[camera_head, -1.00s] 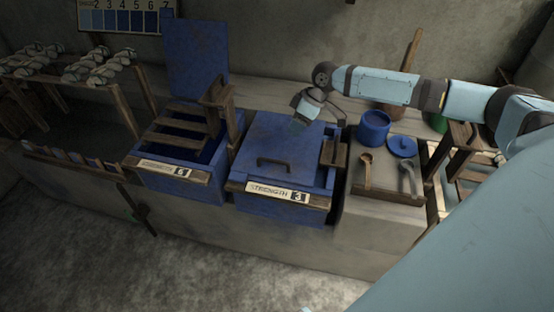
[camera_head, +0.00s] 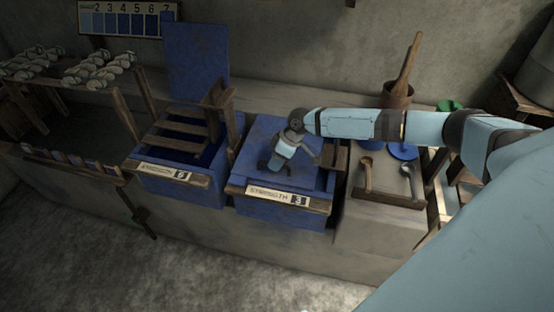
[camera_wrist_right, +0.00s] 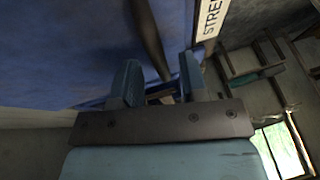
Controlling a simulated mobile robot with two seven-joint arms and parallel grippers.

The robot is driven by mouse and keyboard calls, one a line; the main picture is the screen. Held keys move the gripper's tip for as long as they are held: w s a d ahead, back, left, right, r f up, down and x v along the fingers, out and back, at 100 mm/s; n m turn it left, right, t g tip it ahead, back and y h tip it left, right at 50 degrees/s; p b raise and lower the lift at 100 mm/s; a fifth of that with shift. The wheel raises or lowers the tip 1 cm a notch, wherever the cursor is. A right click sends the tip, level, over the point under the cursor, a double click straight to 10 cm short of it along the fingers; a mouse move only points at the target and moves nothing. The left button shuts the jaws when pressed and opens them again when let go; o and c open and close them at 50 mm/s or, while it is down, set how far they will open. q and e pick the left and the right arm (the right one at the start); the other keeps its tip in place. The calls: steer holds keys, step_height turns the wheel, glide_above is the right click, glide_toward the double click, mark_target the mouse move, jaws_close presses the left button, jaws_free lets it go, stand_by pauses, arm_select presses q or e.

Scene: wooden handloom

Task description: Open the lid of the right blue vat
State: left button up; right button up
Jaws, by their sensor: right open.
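The right blue vat (camera_head: 280,211), labelled STRENGTH 3, has its flat blue lid (camera_head: 259,137) shut. My right gripper (camera_head: 271,167) is over the front part of the lid, at the lid handle, and largely covers it in the head view. In the right wrist view my gripper (camera_wrist_right: 159,82) has its two fingers apart. The dark handle bar (camera_wrist_right: 149,38) runs down toward the gap between them, against the blue lid (camera_wrist_right: 70,50). I cannot tell whether the fingers touch the handle. My left gripper is not in view.
The left blue vat (camera_head: 180,190) stands open, its lid (camera_head: 197,62) upright behind it. My right forearm passes above this side. A brown pot (camera_head: 397,95) stands behind.

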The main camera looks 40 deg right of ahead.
jaws_close()
